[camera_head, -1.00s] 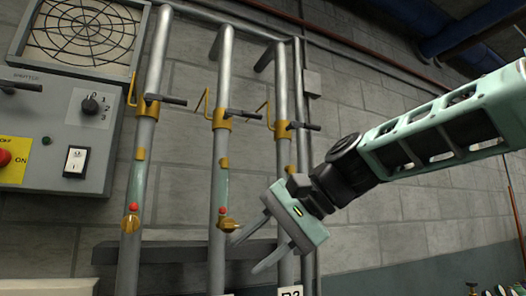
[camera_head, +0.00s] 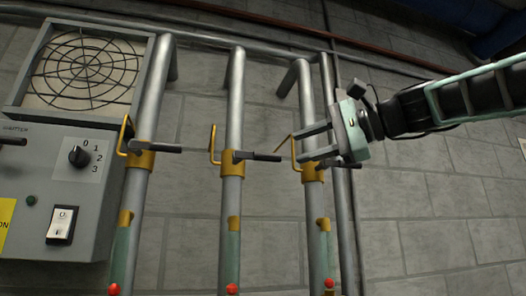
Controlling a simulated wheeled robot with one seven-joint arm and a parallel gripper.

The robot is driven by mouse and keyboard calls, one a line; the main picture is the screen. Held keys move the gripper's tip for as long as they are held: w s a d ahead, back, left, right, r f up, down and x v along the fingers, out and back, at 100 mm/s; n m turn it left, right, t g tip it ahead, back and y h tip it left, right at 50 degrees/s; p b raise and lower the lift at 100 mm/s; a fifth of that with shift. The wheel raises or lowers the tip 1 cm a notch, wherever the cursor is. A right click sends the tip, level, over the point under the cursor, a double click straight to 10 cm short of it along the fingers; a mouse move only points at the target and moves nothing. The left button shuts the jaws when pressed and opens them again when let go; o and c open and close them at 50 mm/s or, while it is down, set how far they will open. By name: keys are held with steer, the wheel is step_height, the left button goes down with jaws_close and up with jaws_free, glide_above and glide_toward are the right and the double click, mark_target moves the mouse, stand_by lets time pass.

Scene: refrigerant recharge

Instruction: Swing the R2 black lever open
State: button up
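Three vertical metal pipes carry brass valves with black levers. The right valve (camera_head: 313,173) is on the right pipe; a cut-off tag reading like R2 showed below that pipe earlier, but no tag is in view now. Its black lever (camera_head: 354,164) points right and is mostly hidden behind my gripper. My gripper (camera_head: 297,146) is open and empty, with its fingers pointing left across the right pipe, just above the brass collar. I cannot tell whether the lower finger touches the lever.
The middle lever (camera_head: 258,156) and left lever (camera_head: 158,149) also point right, beside yellow bent handles. A grey control box (camera_head: 60,190) and a fan grille (camera_head: 83,68) are at left.

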mark_target(275, 156)
steer(key=p+x, duration=0.4)
steer(key=x, duration=0.5)
steer(key=shift+w+a+r, duration=0.1)
steer(key=shift+a+r, duration=0.05)
steer(key=shift+w+a+p, duration=0.25)
steer(key=shift+a+p, duration=0.1)
steer(key=shift+a, duration=0.15)
steer(key=shift+f, duration=0.25)
jaws_close()
